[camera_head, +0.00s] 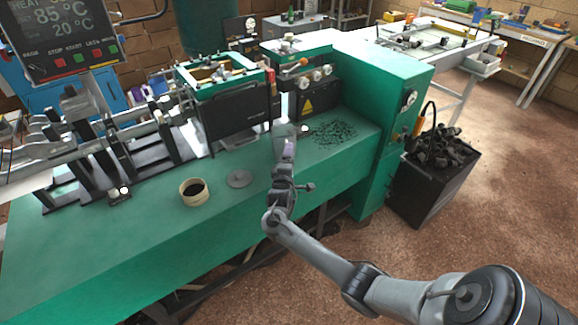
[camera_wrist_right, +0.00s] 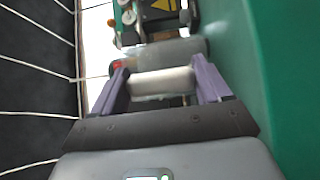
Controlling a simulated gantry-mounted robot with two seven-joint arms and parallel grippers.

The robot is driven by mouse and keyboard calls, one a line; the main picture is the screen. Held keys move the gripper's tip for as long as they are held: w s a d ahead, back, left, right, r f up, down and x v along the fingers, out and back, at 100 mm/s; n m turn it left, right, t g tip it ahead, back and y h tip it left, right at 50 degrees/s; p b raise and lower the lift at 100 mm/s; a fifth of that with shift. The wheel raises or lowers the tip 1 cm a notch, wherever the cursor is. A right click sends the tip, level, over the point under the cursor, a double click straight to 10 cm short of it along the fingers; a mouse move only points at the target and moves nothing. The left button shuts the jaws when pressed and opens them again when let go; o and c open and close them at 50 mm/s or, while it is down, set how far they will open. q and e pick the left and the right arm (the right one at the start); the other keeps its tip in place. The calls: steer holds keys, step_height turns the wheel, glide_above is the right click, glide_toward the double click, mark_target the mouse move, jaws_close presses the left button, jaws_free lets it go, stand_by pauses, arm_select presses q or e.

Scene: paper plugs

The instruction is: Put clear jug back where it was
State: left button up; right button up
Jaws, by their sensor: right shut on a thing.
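My right gripper (camera_head: 290,146) is over the green bench, in front of the machine's black panels. In the right wrist view its two purple fingers (camera_wrist_right: 162,84) are shut on a pale, whitish cylindrical part (camera_wrist_right: 160,82), which appears to belong to the clear jug. The jug's full outline is hard to make out. In the head view a small pale piece (camera_head: 303,129) shows just beyond the fingertips; I cannot tell whether it is part of the jug. My left gripper is not in view.
A cream round container with dark contents (camera_head: 194,192) and a grey disc (camera_head: 240,178) stand on the green bench (camera_head: 130,245). Dark granules (camera_head: 333,134) lie right of the gripper. A black bin (camera_head: 436,180) of dark pieces stands on the floor at right. The bench's front left is clear.

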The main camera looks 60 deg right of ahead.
step_height(320, 180, down, 3)
steer(key=shift+r+b, duration=0.1)
steer(key=shift+b, duration=0.35)
steer(key=o, duration=1)
